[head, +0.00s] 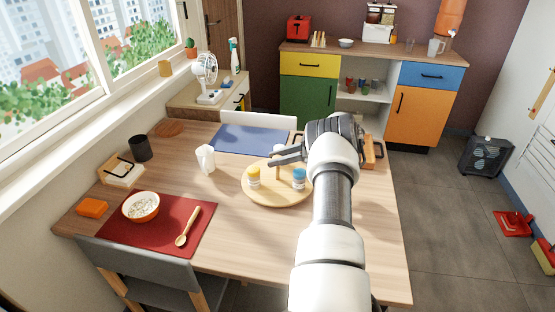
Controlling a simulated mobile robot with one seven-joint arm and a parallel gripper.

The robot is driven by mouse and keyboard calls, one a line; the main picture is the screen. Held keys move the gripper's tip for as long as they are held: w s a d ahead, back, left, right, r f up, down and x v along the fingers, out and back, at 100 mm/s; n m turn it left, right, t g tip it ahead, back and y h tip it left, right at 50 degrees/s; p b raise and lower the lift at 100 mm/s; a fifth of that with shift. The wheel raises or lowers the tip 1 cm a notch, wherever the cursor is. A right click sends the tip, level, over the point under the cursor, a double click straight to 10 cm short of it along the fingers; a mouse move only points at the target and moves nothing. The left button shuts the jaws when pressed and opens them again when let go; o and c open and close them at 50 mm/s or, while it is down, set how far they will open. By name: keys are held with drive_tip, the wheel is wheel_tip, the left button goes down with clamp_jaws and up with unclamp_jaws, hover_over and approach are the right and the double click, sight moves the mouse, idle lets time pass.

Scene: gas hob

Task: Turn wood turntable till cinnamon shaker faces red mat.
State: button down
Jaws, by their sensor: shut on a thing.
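The round wood turntable (276,200) stands on the table between the red mat and my arm. A yellow shaker (253,178) stands on its left side and a blue shaker (299,180) on its right side. I cannot read which one is cinnamon. A pale upright post (277,172) rises near the turntable's middle. My gripper (276,160) is above the turntable with its fingers shut on this post; the far side of the grip is partly hidden. The red mat (125,228) lies at the front left of the table.
A bowl (141,206) and a wooden spoon (188,226) lie on the red mat. A white cup-like object (205,159) stands left of the turntable. A blue mat (250,140) lies behind it. A wooden box (373,150) is behind my arm at the right. Bare table lies in front.

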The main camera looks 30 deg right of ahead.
drive_tip(key=c, duration=1.3)
unclamp_jaws()
drive_tip(key=shift+c, duration=0.2)
drive_tip(key=v, duration=1.7)
drive_tip(key=shift+r, duration=0.2)
